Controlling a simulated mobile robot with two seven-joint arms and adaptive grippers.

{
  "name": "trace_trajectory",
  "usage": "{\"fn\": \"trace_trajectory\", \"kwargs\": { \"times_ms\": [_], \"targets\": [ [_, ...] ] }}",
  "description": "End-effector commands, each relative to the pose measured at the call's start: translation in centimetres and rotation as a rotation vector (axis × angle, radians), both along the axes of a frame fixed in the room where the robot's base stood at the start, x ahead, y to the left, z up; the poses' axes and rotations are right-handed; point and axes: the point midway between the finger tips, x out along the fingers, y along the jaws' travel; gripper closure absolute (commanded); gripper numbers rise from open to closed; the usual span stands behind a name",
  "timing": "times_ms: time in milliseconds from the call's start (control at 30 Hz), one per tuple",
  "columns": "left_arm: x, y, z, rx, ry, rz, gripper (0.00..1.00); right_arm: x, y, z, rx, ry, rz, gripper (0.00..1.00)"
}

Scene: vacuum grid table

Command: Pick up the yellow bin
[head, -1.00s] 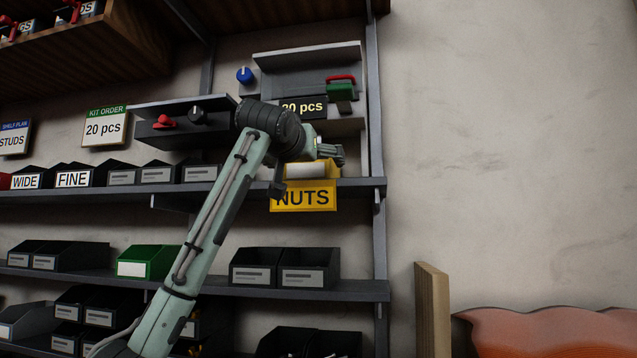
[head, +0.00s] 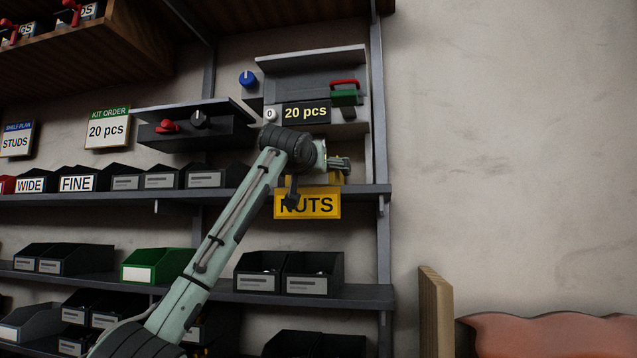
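I cannot tell whether the fingers are open or touch the bin. My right gripper is not in view.
A grey device with a 20 pcs display (head: 306,112) and a green part with a red handle (head: 344,93) is above the bin. Black bins (head: 205,178) line the shelf to the left. A shelf upright (head: 378,150) stands close on the right.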

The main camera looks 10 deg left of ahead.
Motion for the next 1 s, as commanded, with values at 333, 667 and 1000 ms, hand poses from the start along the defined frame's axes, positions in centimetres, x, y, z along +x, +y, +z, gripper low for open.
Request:
{"fn": "trace_trajectory", "kwargs": {
  "times_ms": [333,667,1000],
  "targets": [
    [0.0,0.0,0.0,0.0,0.001,0.0,0.41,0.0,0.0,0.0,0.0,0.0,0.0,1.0],
    [0.0,0.0,0.2,0.0,-0.001,0.0,0.51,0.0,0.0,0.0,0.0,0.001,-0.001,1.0],
    [-0.1,-0.1,3.7,-0.001,-0.002,0.0,0.51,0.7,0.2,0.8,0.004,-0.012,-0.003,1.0]
  ]
}}
